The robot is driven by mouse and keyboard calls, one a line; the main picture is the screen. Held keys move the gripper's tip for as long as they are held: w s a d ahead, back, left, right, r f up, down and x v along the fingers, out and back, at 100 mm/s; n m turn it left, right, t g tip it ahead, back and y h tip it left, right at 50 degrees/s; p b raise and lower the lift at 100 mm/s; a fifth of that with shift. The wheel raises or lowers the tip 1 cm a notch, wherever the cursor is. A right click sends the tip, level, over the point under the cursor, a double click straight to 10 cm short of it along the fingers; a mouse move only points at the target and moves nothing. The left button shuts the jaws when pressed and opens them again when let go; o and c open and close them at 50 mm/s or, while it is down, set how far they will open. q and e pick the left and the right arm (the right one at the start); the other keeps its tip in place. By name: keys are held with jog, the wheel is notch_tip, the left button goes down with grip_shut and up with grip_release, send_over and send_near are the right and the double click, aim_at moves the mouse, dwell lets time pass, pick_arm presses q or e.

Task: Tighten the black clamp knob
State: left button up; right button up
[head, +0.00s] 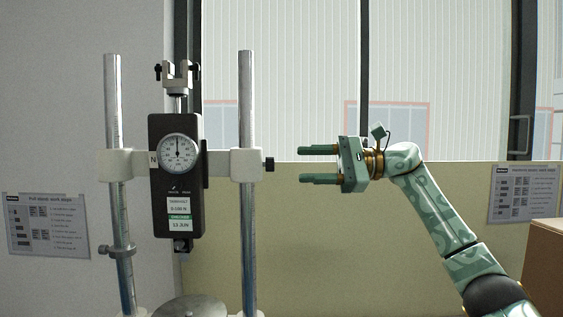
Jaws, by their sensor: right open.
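The black clamp knob (269,164) sticks out to the right from the white clamp block (246,164) on the right steel column (247,90) of the tester. My right gripper (302,164) is open and empty, to the right of the knob at about its height. Its two green fingers point left at the knob, with a gap between fingertips and knob. The dark force gauge (176,215) with a round dial (178,153) hangs between the two columns. My left gripper is not in view.
The left column (114,90) carries a small grey collar (117,250) low down. A round metal plate (190,307) is at the bottom. Instruction sheets hang on the wall at left (47,226) and right (524,193). A brown box (545,262) stands at the right edge.

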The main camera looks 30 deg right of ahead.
aim_at(270, 164)
jog(key=p+x, duration=0.1)
jog(key=x, duration=0.5)
jog(key=shift+a, duration=0.15)
jog(key=c, duration=1)
